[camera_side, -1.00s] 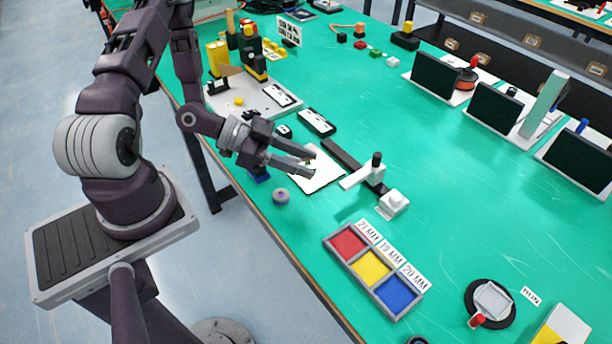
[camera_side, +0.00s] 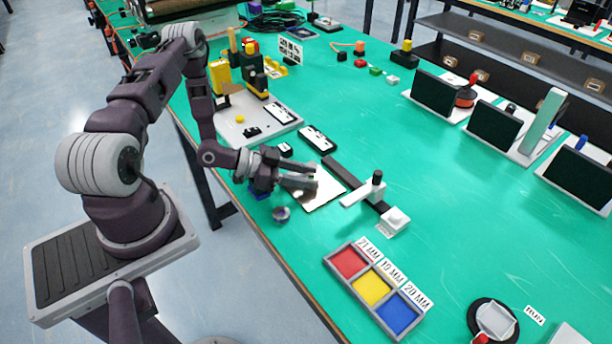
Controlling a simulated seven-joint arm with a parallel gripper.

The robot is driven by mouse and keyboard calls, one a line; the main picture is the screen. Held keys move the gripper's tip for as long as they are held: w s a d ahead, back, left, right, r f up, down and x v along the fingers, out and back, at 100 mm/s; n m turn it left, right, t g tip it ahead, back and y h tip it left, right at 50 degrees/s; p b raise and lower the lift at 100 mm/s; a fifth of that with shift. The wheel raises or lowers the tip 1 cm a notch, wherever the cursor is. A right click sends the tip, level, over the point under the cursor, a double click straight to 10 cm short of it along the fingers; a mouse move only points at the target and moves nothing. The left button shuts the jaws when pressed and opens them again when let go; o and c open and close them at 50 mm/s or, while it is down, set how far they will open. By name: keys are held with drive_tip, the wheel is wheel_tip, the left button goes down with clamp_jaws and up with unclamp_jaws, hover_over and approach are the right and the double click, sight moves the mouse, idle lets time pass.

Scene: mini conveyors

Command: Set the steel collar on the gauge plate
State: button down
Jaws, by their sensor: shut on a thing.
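My gripper (camera_side: 312,183) is at the pale gauge plate (camera_side: 323,198), with its fingers reaching in from the left over the plate. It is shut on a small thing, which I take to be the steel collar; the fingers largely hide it. I cannot tell whether the held thing touches the plate. A small round grey piece with a purplish middle (camera_side: 282,214) stands on the green table, left of and nearer than the plate.
A dark bar with a white slide (camera_side: 362,193) lies right of the plate. A tray with red, yellow and blue compartments (camera_side: 372,290) sits nearer, by size labels. A board with black-and-white pieces (camera_side: 272,122) lies behind. The table's middle right is clear.

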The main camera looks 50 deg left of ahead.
drive_tip(key=c, duration=1)
unclamp_jaws()
drive_tip(key=shift+f, duration=0.1)
drive_tip(key=shift+o, duration=0.2)
